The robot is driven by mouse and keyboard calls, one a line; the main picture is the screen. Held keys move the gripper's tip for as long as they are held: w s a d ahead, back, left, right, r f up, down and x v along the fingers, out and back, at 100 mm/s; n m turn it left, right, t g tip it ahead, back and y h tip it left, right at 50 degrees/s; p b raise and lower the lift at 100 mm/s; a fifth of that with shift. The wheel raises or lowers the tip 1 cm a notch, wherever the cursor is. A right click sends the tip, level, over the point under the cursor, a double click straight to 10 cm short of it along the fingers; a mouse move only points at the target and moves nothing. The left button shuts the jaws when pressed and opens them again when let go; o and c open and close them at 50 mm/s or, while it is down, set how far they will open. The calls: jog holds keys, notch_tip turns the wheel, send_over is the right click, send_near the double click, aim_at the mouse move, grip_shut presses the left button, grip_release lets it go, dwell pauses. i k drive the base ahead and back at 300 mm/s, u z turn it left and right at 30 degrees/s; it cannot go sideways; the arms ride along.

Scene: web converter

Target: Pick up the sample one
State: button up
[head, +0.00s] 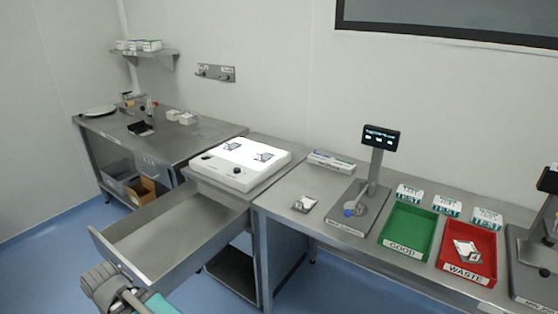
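No readable label marks which thing is sample one. A small white and dark packet (305,204) lies flat on the steel bench, left of the grey-based stand. Another white packet (467,250) lies in the red tray marked WASTE. Grey and teal parts of my arm show at the bottom left, over the front of the open drawer. My gripper's fingers are not visible, and I see nothing held.
An empty steel drawer (170,232) stands pulled out below the light box (240,172). A stand with a display (380,137) rises beside the green GOOD tray (405,248). White TEST boxes (446,205) stand behind the trays. The bench around the lone packet is clear.

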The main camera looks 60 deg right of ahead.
aim_at(265, 154)
jog(key=k, duration=1.5)
jog(key=z, duration=1.25)
jog(key=i, duration=1)
jog(key=u, duration=0.05)
